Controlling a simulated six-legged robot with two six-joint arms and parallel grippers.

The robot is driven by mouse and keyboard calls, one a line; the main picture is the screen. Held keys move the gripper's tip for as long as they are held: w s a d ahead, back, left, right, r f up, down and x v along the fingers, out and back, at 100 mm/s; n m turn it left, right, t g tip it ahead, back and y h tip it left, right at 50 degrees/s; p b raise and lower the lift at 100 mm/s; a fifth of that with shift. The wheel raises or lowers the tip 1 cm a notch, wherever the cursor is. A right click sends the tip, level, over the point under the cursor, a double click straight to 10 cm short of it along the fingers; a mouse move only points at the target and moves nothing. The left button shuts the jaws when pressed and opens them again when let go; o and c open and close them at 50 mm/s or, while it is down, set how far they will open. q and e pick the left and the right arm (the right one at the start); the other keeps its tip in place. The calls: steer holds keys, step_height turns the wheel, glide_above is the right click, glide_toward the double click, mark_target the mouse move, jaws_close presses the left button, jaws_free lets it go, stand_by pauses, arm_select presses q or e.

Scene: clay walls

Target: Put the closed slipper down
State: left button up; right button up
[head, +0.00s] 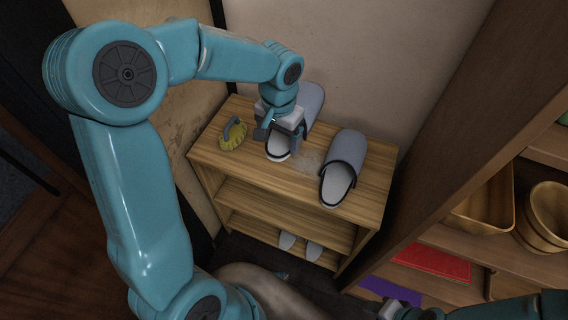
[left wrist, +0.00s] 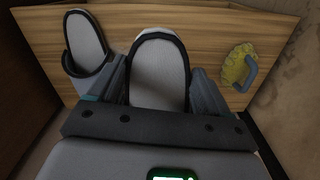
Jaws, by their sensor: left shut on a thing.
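A grey closed slipper (head: 311,100) with a dark rim and pale insole is at the back middle of the wooden shelf top. My left gripper (head: 287,132) is shut on it from above and hides part of it. In the left wrist view the slipper (left wrist: 158,75) sits between my two fingers, its open end showing. It is level with or just above the shelf top; I cannot tell if it touches. A matching slipper (head: 345,163) lies to its right on the shelf top, apart from it. Part of my right gripper (head: 398,310) shows at the bottom edge, its fingers unclear.
A yellow brush (head: 234,134) with a blue handle lies left of the held slipper. The wooden shelf (head: 275,188) has bare top at its front. Pale slippers (head: 287,240) stand on a lower level. A side rack at right holds a wooden bucket (head: 547,210) and a red item (head: 432,260).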

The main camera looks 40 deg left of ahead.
mark_target(280, 175)
arm_select(q)
step_height(280, 175, down, 13)
steer(key=shift+w+f+b, duration=0.1)
steer(key=shift+f+b, duration=0.05)
steer(key=shift+b, duration=0.45)
steer(key=o, duration=1)
